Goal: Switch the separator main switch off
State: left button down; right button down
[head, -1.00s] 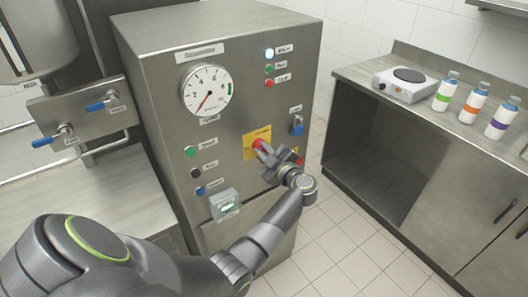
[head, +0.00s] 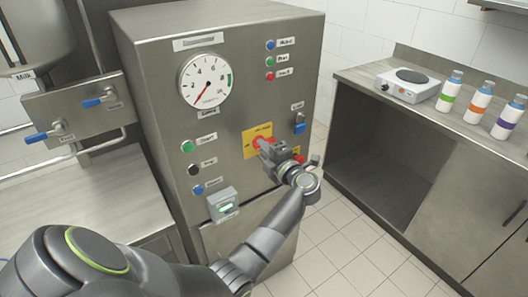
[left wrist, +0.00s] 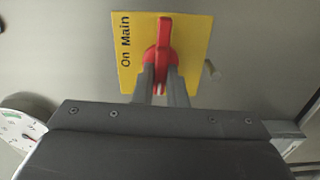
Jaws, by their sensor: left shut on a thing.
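The separator main switch is a red rotary handle (head: 258,141) on a yellow plate (head: 250,152) on the front of the steel cabinet. In the left wrist view the red handle (left wrist: 164,40) lies parallel to the line of "On Main" text on the yellow plate (left wrist: 195,30), so it lies level across the plate. My left gripper (head: 266,148) is shut on the handle; in the left wrist view its two fingers (left wrist: 162,82) sit either side of the handle's lower part. My right gripper is not in view.
The cabinet has a gauge (head: 206,81), green (head: 187,146), black and blue buttons, a small box (head: 222,204) and a blue padlock-like part (head: 299,127). Lamps at the top are blue (head: 270,45), green and red. A counter (head: 385,65) with hot plate and bottles stands right.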

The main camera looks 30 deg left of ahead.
pick_arm(q)
jog(key=shift+n, duration=0.4)
jog(key=c, duration=1.5)
grip_release()
jog(key=shift+o, duration=0.2)
